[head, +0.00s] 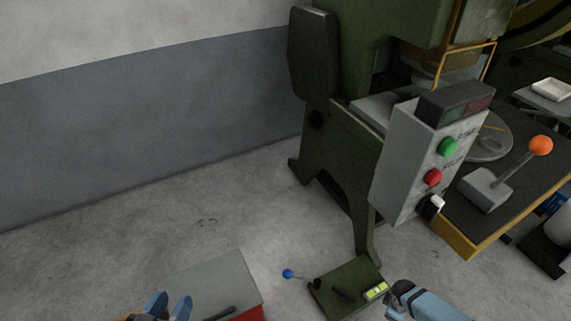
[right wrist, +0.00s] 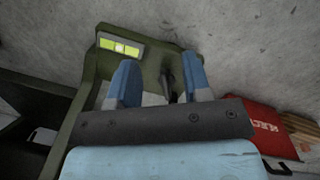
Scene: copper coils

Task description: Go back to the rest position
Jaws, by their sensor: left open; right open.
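My left gripper (head: 169,303) is at the bottom edge of the head view. Its two blue fingers are apart with nothing between them, over a grey surface (head: 215,283). My right arm (head: 430,303) enters at the bottom, right of centre, beside a green floor unit (head: 335,297). In the right wrist view my right gripper (right wrist: 160,70) has its blue fingers spread and holds nothing. Below or beyond them lies the same green unit (right wrist: 86,85), with a yellow-green label and a dark lever-like part.
A green press (head: 345,150) stands behind, with a grey control box (head: 410,165) carrying green and red buttons. A bench (head: 475,225) with an orange-knobbed lever (head: 540,146) is at right. A red box (right wrist: 262,125) lies right in the wrist view. The floor at left is clear.

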